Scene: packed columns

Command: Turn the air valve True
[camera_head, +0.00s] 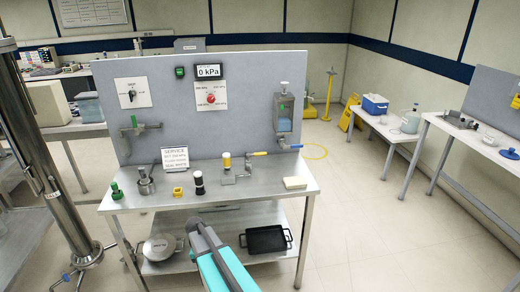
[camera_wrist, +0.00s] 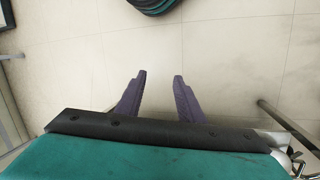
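The workbench backboard (camera_head: 250,75) carries a display (camera_head: 208,71) reading "0 kPa". A red knob (camera_head: 211,98) is on a white plate below it, and a black rotary switch (camera_head: 131,94) is on another plate at the left. A yellow lever (camera_head: 257,153) sits on a pipe fitting at the bench's back, and a blue lever (camera_head: 297,146) is at its right under a filter unit (camera_head: 284,108). I cannot tell which is the air valve. My gripper (camera_wrist: 157,78) is open and empty in the wrist view, over bare floor. My arm is in front of the bench, apart from these controls.
The bench top (camera_head: 230,194) holds a "SERVICE" sign (camera_head: 175,158), black-and-yellow cylinders, a green-topped part (camera_head: 116,190) and a pale block (camera_head: 295,183). A pot (camera_head: 159,247) and black tray (camera_head: 265,240) are on the lower shelf. Open floor (camera_head: 370,230) lies right.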

